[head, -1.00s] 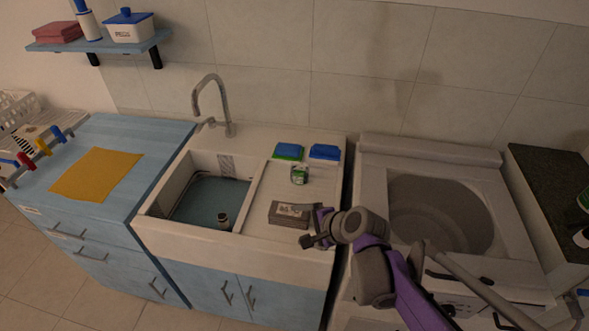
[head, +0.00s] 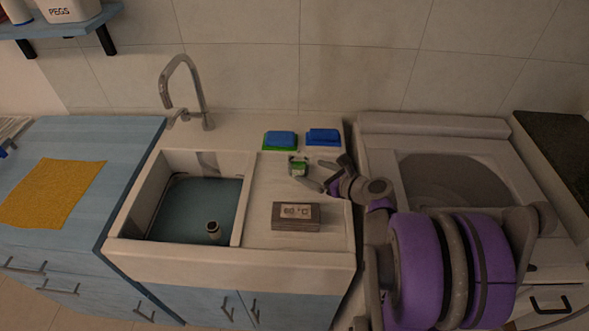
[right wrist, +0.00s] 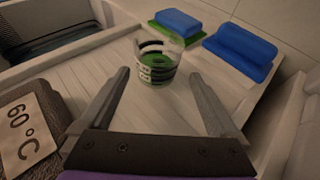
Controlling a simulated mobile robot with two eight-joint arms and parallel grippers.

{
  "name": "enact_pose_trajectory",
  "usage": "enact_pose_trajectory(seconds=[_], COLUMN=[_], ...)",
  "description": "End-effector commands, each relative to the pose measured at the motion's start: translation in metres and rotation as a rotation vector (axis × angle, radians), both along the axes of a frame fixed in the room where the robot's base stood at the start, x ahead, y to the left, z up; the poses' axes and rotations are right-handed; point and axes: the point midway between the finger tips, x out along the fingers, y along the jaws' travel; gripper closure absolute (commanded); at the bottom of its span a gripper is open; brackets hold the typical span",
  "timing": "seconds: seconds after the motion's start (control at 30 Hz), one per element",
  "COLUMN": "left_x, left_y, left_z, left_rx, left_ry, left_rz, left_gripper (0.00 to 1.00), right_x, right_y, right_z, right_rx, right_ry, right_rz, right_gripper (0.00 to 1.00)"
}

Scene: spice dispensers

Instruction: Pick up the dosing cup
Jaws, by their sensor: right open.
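The dosing cup (head: 298,166) is a small clear cup with dark markings and green in it. It stands upright on the ribbed drainboard of the sink unit, and it also shows in the right wrist view (right wrist: 158,62). My right gripper (head: 318,175) is beside the cup. In the right wrist view, its two fingers (right wrist: 160,95) are spread wide, with the cup ahead of the tips and between their lines. The fingers do not touch the cup, and nothing is held. My left gripper is not in view.
Two blue sponges (head: 280,139) (head: 323,137) lie behind the cup, the left one with a green underside. A grey box (head: 295,224) marked 60°C lies in front. The sink basin (head: 245,200) with a small object (head: 213,230) is left. A washing machine (head: 430,125) stands right.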

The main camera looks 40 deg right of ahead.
Motion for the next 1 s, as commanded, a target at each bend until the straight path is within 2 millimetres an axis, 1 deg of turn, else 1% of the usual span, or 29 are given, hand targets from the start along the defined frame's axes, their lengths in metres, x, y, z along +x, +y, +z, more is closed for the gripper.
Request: enact_pose_trajectory(seconds=[0.03,0.1,0.2,0.37,0.47,0.57,0.7,0.8,1.0], left_x=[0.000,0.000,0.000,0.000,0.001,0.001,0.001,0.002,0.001], left_y=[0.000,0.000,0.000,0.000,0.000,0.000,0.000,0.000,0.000], left_z=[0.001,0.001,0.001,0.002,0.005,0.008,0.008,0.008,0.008], left_rx=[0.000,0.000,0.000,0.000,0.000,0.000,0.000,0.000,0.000], left_ry=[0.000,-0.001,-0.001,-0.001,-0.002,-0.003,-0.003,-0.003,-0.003], left_rz=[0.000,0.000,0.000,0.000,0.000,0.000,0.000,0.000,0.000], left_gripper=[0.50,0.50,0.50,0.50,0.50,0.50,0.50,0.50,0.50], right_x=[0.009,0.020,0.033,0.043,0.055,0.071,0.086,0.090,0.090], right_y=[0.002,0.003,0.004,0.005,0.008,0.011,0.012,0.012,0.012], right_z=[-0.003,-0.006,-0.011,-0.014,-0.015,-0.016,-0.024,-0.026,-0.026], right_rx=[0.001,0.001,0.000,-0.001,-0.001,-0.001,-0.001,-0.001,-0.001], right_ry=[-0.001,-0.001,0.000,0.000,-0.001,-0.001,0.000,0.000,0.000], right_rz=[0.004,0.004,0.003,0.003,0.004,0.004,0.003,0.001,0.000], right_gripper=[0.04,0.04,0.04,0.04,0.04,0.04,0.04,0.04,0.04])
